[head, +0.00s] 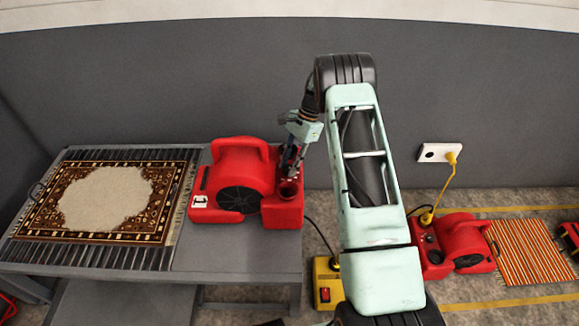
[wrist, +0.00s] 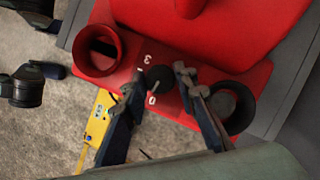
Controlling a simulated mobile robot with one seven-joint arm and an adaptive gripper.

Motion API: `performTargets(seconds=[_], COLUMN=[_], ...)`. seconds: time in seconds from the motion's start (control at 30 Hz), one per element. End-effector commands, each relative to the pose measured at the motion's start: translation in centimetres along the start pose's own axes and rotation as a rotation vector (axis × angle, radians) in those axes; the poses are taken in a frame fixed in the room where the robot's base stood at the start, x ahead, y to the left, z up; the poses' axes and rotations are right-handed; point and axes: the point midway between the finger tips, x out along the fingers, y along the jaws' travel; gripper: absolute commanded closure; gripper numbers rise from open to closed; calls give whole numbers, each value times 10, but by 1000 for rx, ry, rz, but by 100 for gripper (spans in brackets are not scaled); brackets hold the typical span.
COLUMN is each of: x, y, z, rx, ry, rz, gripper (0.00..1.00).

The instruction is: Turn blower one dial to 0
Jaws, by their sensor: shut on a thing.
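A red blower (head: 240,162) stands on the grey table's right part; a white label on its left front is too small to read surely. In the wrist view its red panel (wrist: 185,95) carries a round black dial (wrist: 159,78). White marks surround the dial, a 3 above it and a 0 below it; another mark is partly hidden by the left finger. My gripper (wrist: 156,80) is shut on the dial, one finger on each side. In the head view my gripper (head: 291,164) reaches down at the blower's right end. No pointer on the dial is readable.
A patterned rug (head: 100,203) lies on the slatted left part of the table. A second red blower (head: 462,240) stands on the floor at right, beside a striped rug (head: 535,252). A yellow box (head: 325,285) with a red switch stands near the table's right edge. A wall socket (head: 432,153) holds a yellow plug.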

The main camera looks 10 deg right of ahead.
Motion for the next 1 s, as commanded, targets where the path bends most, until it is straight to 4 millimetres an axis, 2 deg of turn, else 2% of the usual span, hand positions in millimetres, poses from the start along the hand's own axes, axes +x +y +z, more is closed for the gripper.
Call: performTargets(seconds=[0.3, 0.83, 0.87, 1.0], x=[1, 1, 1, 0], y=[0, 0, 0, 0], z=[-1, -1, -1, -1], rx=[-110, -132, -132, -132], ry=[1, 2, 2, 1], rz=[47, 57, 57, 56], gripper=[98, 98, 72, 57])
